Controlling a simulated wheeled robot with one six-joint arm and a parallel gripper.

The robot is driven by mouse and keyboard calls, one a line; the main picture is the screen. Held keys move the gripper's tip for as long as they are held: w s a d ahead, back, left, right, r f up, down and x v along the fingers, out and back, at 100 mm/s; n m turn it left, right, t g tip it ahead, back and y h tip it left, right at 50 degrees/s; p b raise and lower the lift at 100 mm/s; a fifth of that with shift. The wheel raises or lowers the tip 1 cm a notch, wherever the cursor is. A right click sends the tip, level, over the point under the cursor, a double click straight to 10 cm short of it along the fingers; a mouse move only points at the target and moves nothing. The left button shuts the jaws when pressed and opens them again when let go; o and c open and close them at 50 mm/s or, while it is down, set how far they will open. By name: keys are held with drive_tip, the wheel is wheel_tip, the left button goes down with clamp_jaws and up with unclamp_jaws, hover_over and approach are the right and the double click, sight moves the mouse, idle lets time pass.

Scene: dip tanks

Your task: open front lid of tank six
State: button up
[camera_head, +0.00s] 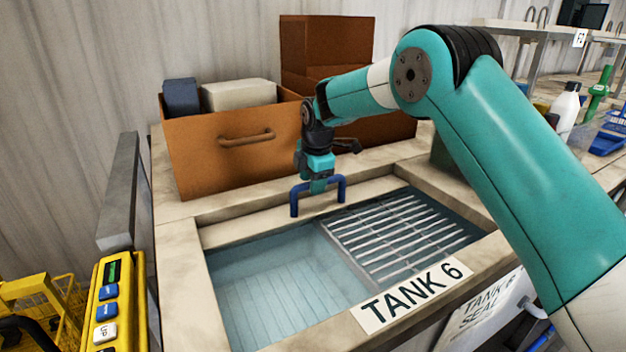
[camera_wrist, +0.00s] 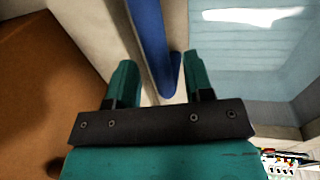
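Tank six (camera_head: 180,270) is a stone-rimmed basin of clear water with a "TANK 6" label (camera_head: 412,295) on its front rim. A pale panel (camera_head: 260,223) lies along the tank's back side and carries a blue handle (camera_head: 294,203). I cannot tell whether this panel is the front lid. My gripper (camera_head: 319,187) points down at the handle's top bar. In the wrist view, the blue handle (camera_wrist: 155,45) runs between my two teal fingers (camera_wrist: 161,80). A gap shows beside the left finger; the right finger is close to the bar. The fingers are apart, so my gripper is open.
A metal grating (camera_head: 400,240) covers the tank's right part. Behind the tank stand a brown drawer box (camera_head: 200,165) with grey and white blocks, and another brown box (camera_head: 325,45). A yellow control pendant (camera_head: 118,310) is at the left. A white bottle (camera_head: 566,108) stands at the right.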

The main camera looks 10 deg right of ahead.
drive_tip(key=s+r+b, duration=0.3)
drive_tip(key=r, duration=1.4)
drive_tip(key=shift+s+d, duration=0.2)
drive_tip(key=shift+d, duration=0.2)
drive_tip(key=s+a+f+m+y, duration=0.1)
drive_tip(key=s+f+m, duration=0.2)
drive_tip(key=s, duration=1)
drive_tip(key=s+a+f+m+g+y, duration=0.1)
drive_tip(key=s+f+m, duration=0.2)
drive_tip(key=s, duration=1)
drive_tip(key=s+a+f+m+g+y, duration=0.1)
drive_tip(key=s+f+m, duration=0.1)
drive_tip(key=s+m, duration=0.5)
drive_tip(key=s, duration=0.6)
drive_tip(key=shift+s+f+m+y, duration=0.25)
drive_tip(key=shift+f+m+y, duration=0.05)
drive_tip(key=shift+f+y, duration=0.1)
